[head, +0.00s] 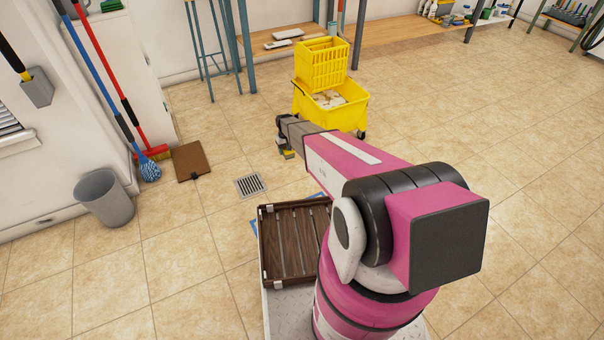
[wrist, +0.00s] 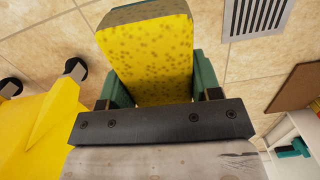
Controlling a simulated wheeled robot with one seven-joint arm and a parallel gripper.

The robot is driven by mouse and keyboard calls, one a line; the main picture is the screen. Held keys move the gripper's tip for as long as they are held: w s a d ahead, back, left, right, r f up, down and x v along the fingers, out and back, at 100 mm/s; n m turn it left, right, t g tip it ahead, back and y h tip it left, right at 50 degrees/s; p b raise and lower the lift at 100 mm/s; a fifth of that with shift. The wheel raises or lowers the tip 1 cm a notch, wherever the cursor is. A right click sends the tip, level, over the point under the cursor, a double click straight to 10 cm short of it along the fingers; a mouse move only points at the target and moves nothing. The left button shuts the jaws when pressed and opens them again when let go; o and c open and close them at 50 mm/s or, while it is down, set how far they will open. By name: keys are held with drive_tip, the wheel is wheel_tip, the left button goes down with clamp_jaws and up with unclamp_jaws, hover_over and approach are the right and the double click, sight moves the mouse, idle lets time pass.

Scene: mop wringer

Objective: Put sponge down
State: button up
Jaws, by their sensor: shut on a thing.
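The sponge (wrist: 146,55) is yellow with darker spots and has a dark green layer at its far end. It fills the upper middle of the wrist view. My gripper (wrist: 152,92) is shut on it, with a green finger pad on each side. In the head view my gripper (head: 286,150) is held out above the tiled floor, in front and to the left of the yellow mop bucket. The sponge is small and hard to make out there.
The yellow mop bucket (head: 345,113) with its wringer (head: 321,64) stands on wheels. A floor drain (head: 250,185), a brown dustpan-like board (head: 190,161) and a grey bin (head: 104,197) are to the left. A slatted wooden tray (head: 294,243) is close to my base. Open tiles lie at right.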

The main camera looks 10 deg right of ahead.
drive_tip(key=w+a+f, duration=0.3)
drive_tip(key=w+f, duration=0.3)
drive_tip(key=f, duration=0.4)
hover_over(301, 171)
drive_tip(key=shift+n+t, duration=0.3)
drive_tip(key=shift+n, duration=0.1)
drive_tip(key=f, duration=0.7)
drive_tip(key=shift+w+a, duration=0.1)
drive_tip(key=shift+w, duration=0.15)
drive_tip(key=shift+f, duration=2)
drive_tip(key=shift+f, duration=0.1)
drive_tip(key=o, duration=1)
